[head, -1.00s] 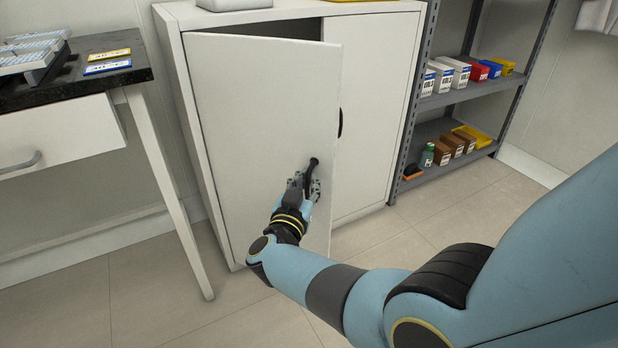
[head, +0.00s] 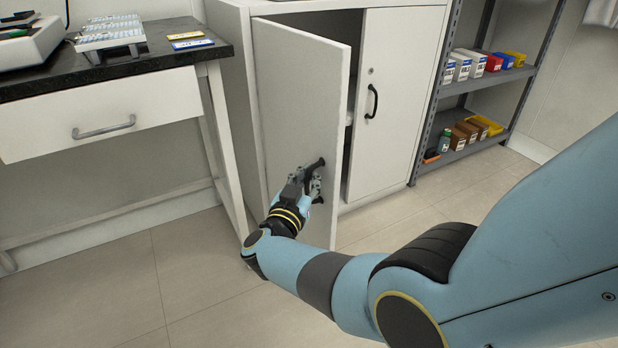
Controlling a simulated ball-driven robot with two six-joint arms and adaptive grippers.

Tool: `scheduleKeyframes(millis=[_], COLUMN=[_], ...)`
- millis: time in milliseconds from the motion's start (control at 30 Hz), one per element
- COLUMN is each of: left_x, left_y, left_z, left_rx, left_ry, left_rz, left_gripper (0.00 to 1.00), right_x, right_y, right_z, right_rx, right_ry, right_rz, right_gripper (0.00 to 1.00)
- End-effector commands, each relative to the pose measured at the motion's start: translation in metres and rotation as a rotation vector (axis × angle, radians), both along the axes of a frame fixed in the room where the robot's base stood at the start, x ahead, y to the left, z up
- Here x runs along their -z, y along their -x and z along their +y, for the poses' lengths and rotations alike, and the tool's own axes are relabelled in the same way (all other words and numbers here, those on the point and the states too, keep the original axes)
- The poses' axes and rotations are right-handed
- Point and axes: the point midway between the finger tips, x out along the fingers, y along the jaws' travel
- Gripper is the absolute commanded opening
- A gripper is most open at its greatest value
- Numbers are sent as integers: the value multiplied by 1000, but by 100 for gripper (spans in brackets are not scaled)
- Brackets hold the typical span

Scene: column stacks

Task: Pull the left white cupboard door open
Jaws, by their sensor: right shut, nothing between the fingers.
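The left white cupboard door (head: 297,95) stands partly open, swung out toward me on its left edge. A dark gap shows between its free edge and the closed right door (head: 395,100). The left door's black handle (head: 318,164) is partly hidden by my right gripper (head: 315,180). The gripper's fingers are shut around the handle bar, with nothing seen pinched between their tips. My left gripper is not in view.
The white cupboard (head: 228,60) stands against the wall. A dark-topped bench with a drawer (head: 100,115) is close on its left. A grey shelf rack (head: 432,120) with several boxes is on the right. The floor in front (head: 180,270) is clear.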

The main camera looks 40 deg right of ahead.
Motion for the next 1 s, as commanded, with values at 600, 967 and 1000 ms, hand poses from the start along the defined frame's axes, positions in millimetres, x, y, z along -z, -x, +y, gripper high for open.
scheduleKeyframes(millis=[600, 967, 1000], left_x=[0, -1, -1], left_y=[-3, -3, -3], left_z=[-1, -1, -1], left_rx=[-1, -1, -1], left_ry=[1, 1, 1], left_rz=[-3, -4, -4], left_gripper=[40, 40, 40], right_x=[4, 2, 2], right_y=[5, 2, 2], right_z=[0, 0, 0], right_rx=[5, 2, 2], right_ry=[0, -1, 0], right_rz=[9, 4, 4], right_gripper=[27, 34, 34])
